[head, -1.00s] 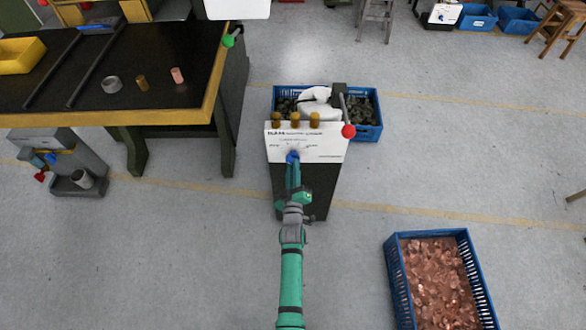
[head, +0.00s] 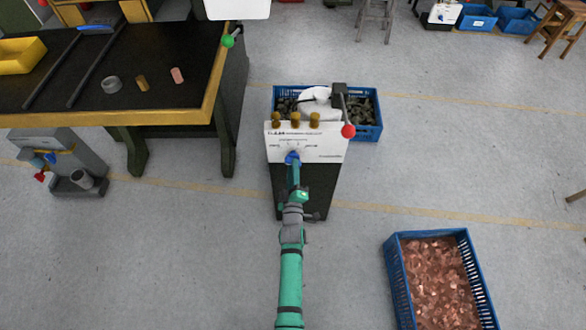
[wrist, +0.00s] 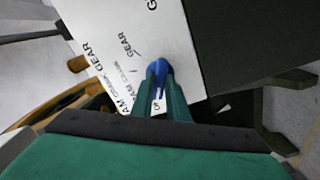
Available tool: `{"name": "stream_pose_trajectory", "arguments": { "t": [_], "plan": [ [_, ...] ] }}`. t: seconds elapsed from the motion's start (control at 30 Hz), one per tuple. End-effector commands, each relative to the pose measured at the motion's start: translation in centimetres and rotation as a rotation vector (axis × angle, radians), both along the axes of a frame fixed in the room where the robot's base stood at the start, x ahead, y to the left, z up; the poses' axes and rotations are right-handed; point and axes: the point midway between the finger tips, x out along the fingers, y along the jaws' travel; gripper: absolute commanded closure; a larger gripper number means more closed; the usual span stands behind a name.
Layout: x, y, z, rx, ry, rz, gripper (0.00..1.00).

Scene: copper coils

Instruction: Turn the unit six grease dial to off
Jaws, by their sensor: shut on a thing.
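The blue grease dial (head: 292,157) is on the white front panel (head: 325,146) of a dark machine unit straight ahead. It also shows in the wrist view (wrist: 159,68), between the tips of my green fingers. My gripper (wrist: 160,88) is shut on the dial, one finger on each side of it. The panel looks tilted in the wrist view, with printed words and marks around the dial. The lettering is too small or cut off to read fully, and my fingers hide part of it.
Brass caps (head: 295,119) line the unit's top edge, and a red-knobbed lever (head: 347,131) stands at its right. A blue crate (head: 368,132) sits behind. A crate of copper pieces (head: 440,275) lies at lower right, and a black workbench (head: 180,60) stands left.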

Motion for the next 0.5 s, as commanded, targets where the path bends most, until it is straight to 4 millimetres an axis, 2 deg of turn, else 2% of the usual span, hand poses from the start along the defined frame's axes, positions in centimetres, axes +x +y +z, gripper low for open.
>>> {"name": "stream_pose_trajectory", "arguments": {
  "t": [0.1, 0.13, 0.2, 0.5],
  "plan": [
    [-0.07, 0.31, -0.01, 0.001, -0.001, 0.004, 1.0],
    [-0.07, 0.31, -0.01, 0.001, -0.001, 0.004, 0.81],
    [-0.07, 0.27, -0.02, 0.001, -0.001, 0.004, 0.67],
    [-0.11, 0.14, -0.02, 0.001, 0.0, 0.002, 0.67]
  ]
}}
